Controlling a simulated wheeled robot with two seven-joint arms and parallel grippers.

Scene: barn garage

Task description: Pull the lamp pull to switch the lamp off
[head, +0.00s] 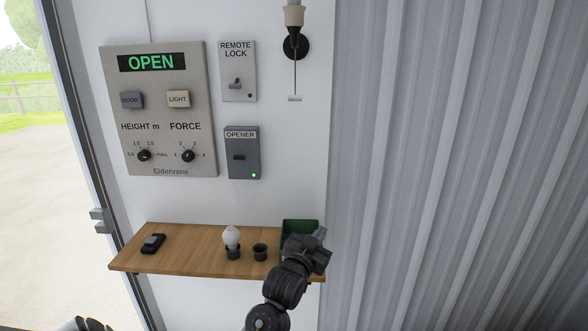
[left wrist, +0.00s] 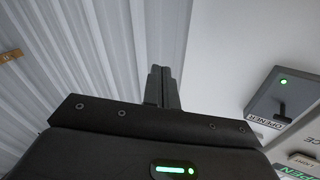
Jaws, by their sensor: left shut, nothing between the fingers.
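The lamp pull is a thin cord with a small pale bar handle (head: 295,98) at its end, hanging straight down against the white wall in the head view. It hangs from a lamp holder (head: 293,15) on a black round mount at the top edge. The lamp above is cut off, so I cannot tell whether it is lit. My left gripper (head: 320,235) is shut and empty, well below the handle and in front of the green bin. Its closed fingers (left wrist: 164,85) show in the left wrist view, where the pull is not seen. My right gripper is not in view.
A wooden shelf (head: 185,263) carries a dark device (head: 152,243), a white bulb (head: 231,237), a black cup (head: 260,252) and a green bin (head: 300,226). The control panel (head: 160,85), remote lock (head: 238,70) and opener box (head: 243,152) are left of the pull. Corrugated wall (head: 450,150) fills the right.

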